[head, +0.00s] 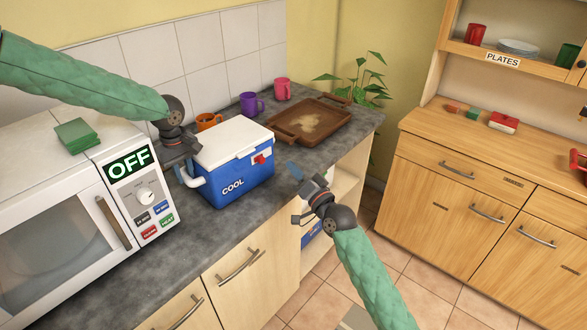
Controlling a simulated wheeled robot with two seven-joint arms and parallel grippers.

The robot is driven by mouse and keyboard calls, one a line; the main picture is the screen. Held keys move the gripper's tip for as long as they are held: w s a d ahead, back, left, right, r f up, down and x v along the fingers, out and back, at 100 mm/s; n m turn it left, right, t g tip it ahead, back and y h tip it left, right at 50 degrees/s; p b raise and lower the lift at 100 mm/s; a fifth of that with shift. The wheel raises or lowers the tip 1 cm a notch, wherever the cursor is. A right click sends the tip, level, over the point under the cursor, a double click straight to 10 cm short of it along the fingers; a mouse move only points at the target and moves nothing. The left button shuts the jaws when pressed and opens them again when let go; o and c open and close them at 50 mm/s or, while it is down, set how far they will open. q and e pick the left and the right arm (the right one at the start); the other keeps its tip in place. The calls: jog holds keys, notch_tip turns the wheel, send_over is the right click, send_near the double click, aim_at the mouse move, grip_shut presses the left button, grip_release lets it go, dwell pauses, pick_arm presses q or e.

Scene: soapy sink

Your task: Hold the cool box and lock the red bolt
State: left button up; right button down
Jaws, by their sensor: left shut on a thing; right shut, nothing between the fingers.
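The cool box (237,184) is blue with a white lid (232,142) and stands on the grey counter; its lid is closed. The red bolt (259,160) is on the upper front of the box, near the lid's edge. My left gripper (186,172) is at the box's left side, shut on the white handle (193,191); the exact grip is partly hidden. My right gripper (297,194) is in front of the counter edge, to the right of and below the bolt, apart from the box. It is shut with nothing held.
A microwave (70,210) reading OFF stands left of the box. Orange (207,121), purple (248,104) and pink (282,89) mugs and a brown tray (340,119) are behind it. A wooden cabinet (470,190) stands at right. The counter front is clear.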

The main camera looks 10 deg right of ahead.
pick_arm(q)
jog(key=o, duration=0.9)
jog(key=shift+r, duration=0.1)
